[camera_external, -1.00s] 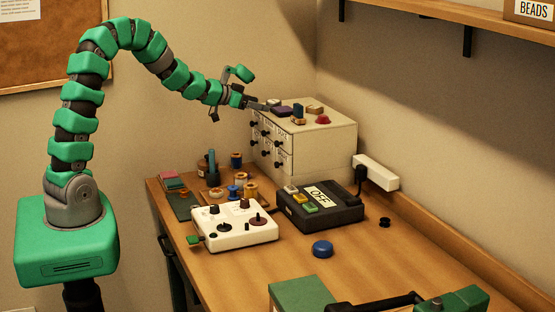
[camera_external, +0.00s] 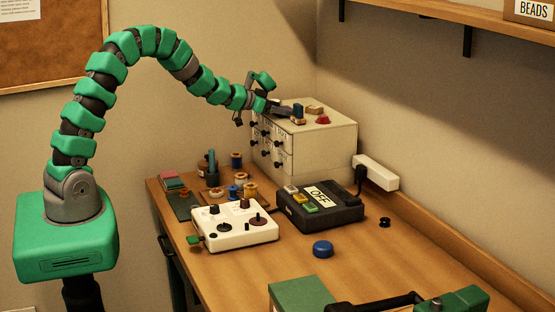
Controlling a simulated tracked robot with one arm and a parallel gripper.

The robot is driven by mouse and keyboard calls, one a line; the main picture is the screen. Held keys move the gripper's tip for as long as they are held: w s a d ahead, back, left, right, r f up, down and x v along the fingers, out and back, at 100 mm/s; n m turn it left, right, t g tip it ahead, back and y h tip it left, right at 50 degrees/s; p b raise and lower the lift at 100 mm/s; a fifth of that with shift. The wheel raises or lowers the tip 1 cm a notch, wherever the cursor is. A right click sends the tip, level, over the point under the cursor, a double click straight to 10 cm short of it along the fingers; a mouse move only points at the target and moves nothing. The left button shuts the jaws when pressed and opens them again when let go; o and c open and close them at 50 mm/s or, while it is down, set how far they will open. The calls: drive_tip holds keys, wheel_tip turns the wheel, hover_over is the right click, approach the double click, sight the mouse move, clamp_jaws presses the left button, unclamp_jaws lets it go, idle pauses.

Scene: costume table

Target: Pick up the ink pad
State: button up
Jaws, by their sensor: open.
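My gripper (camera_external: 279,109) is over the left part of the top of the cream drawer cabinet (camera_external: 335,131), its fingers level with the top and pointing right. The flat purple pad, likely the ink pad, lay at this spot in the earlier view and is now mostly or wholly hidden behind my fingers. I cannot tell whether the fingers touch it or stand around it. My gripper is open.
A blue and tan upright block (camera_external: 298,114) stands just right of my fingers. A tan wooden block (camera_external: 314,109) and a red domed piece (camera_external: 323,119) are farther right. A white control box (camera_external: 236,235) and a black OFF box (camera_external: 323,207) stand below on the table (camera_external: 375,260).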

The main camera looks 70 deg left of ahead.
drive_tip(key=shift+w+f, duration=0.15)
drive_tip(key=shift+w, duration=0.2)
drive_tip(key=c, duration=0.9)
drive_tip(key=shift+o, duration=0.2)
